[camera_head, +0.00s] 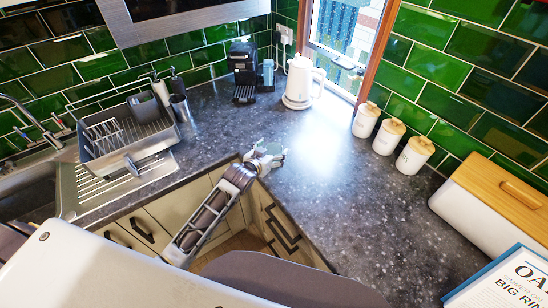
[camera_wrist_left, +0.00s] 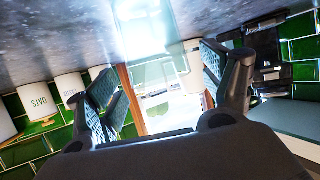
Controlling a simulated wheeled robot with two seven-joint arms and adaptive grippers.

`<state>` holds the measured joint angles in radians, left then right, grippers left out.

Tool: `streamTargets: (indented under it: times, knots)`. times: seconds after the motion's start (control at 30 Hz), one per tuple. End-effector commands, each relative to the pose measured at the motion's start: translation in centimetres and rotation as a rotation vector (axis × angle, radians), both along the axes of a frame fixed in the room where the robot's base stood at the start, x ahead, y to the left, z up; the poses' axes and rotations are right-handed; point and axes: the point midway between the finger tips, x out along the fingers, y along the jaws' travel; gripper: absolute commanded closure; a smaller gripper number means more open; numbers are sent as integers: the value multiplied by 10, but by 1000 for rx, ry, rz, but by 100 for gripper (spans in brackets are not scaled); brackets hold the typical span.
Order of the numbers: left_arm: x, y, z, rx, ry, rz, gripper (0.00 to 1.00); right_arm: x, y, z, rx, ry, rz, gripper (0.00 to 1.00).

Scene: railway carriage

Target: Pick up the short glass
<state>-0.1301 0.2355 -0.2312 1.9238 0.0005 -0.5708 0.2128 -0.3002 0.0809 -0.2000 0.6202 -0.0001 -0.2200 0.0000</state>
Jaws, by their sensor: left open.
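My left gripper (camera_head: 270,152) is at the inner corner of the dark speckled worktop (camera_head: 335,180) in the head view. In the wrist view its two padded fingers (camera_wrist_left: 158,75) are spread wide apart. A faint pale, see-through patch shows between the fingers there, against the bright window. I cannot tell whether it is the short glass or only glare. I cannot make out a short glass clearly in the head view; the gripper may hide it. My right gripper is not in view.
A white kettle (camera_head: 299,84) and a black coffee machine (camera_head: 243,70) stand at the back. Three white lidded jars (camera_head: 414,156) line the right wall near a bread bin (camera_head: 490,205). A dish rack (camera_head: 128,138) stands by the sink at left. The middle worktop looks clear.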

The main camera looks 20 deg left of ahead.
Motion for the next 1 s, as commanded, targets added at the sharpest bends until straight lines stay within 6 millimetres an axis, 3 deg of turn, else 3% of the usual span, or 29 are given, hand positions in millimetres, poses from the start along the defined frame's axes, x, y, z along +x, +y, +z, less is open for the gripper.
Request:
streamTargets:
  times: [0.4,0.9,1.0]
  knots:
    - [0,0,0,0,-1,0,20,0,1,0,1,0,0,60]
    - [0,0,0,0,-1,0,85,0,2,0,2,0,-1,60]
    - [0,0,1,0,-2,0,88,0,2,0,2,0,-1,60]
